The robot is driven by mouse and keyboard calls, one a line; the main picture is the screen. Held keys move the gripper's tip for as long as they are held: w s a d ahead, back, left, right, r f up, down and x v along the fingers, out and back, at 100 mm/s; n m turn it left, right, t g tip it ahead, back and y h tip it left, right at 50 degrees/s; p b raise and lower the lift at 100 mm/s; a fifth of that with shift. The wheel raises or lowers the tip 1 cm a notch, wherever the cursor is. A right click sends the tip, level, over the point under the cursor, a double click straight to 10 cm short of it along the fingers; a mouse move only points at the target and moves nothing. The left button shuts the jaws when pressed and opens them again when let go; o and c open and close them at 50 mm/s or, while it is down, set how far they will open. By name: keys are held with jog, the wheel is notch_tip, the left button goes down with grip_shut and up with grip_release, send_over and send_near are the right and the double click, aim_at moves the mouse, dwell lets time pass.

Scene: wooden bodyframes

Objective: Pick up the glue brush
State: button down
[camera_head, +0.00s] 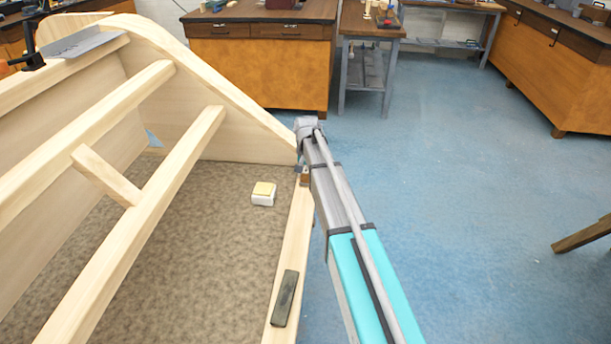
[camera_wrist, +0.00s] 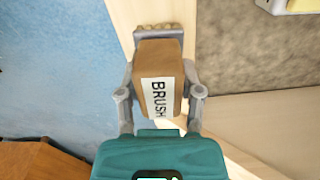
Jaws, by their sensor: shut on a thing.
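The glue brush (camera_wrist: 153,62) is a brown block with a white label reading "BRUSH". In the wrist view it sits between the two grey fingers of my gripper (camera_wrist: 159,76), which are shut on it. A grey piece with a bumpy edge (camera_wrist: 158,33) shows just past the brush. In the head view my gripper (camera_head: 301,167) is small and partly hidden at the end of my arm, over the wooden frame's right rail (camera_head: 292,240). A small brown bit of the brush (camera_head: 304,180) shows there. I cannot tell whether the brush touches the rail.
A dark block (camera_head: 285,298) lies on the near part of the rail. A white and yellow block (camera_head: 263,193) sits on the brown floor panel (camera_head: 215,250) inside the frame. Slanted wooden beams (camera_head: 150,205) cross the left. Blue floor (camera_head: 470,200) is open at right; workbenches (camera_head: 258,60) stand behind.

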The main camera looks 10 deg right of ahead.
jog(key=shift+r, duration=0.15)
notch_tip(320, 180, up, 3)
jog(key=p, duration=0.3)
jog(key=s+r+p, duration=0.9)
jog(key=s+p, duration=0.1)
jog(key=s, duration=0.4)
jog(key=shift+r, duration=0.35)
jog(key=c, duration=0.9)
grip_release()
jog(key=c, duration=0.4)
